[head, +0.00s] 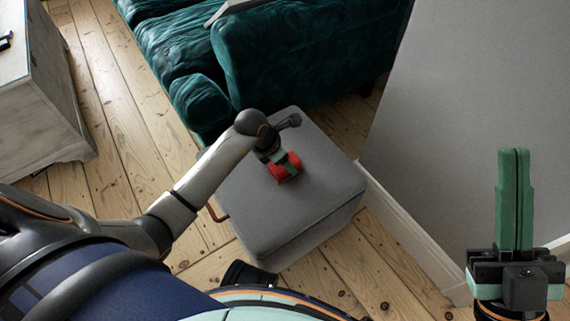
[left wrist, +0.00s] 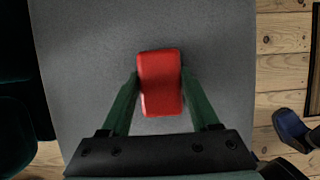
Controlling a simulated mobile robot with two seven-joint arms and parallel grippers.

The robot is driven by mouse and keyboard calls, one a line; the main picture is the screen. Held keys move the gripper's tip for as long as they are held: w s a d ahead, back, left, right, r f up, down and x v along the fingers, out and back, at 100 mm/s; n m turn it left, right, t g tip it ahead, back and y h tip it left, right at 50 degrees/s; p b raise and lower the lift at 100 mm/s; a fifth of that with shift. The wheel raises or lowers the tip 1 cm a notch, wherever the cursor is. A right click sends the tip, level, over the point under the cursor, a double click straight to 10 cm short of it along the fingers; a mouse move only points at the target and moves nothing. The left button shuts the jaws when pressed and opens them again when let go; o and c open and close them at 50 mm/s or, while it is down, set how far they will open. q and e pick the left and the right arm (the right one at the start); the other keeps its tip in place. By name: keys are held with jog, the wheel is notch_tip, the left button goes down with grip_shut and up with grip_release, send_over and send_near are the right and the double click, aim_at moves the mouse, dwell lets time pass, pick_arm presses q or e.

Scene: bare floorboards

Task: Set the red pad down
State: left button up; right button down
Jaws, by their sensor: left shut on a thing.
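The red pad (head: 283,167) is at my left gripper over the top of a grey stool (head: 313,196). In the left wrist view the red pad (left wrist: 160,82) sits between the two green fingers of my left gripper (left wrist: 160,92), which is shut on it. The pad is over the grey top (left wrist: 90,60); whether it touches the top is hard to tell. My left gripper (head: 283,165) hides part of the pad in the head view. My right gripper (head: 515,155) is upright at the right, its green fingers together, with nothing seen between them.
A dark green velvet sofa (head: 290,55) stands right behind the stool. A grey wall (head: 450,120) with a white skirting board is on the right. A whitish wooden cabinet (head: 40,115) is at the far left. Bare floorboards (head: 125,110) lie between cabinet and sofa.

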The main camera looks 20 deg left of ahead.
pick_arm(q)
jog(key=shift+f, duration=0.15)
jog(key=o, duration=1.2)
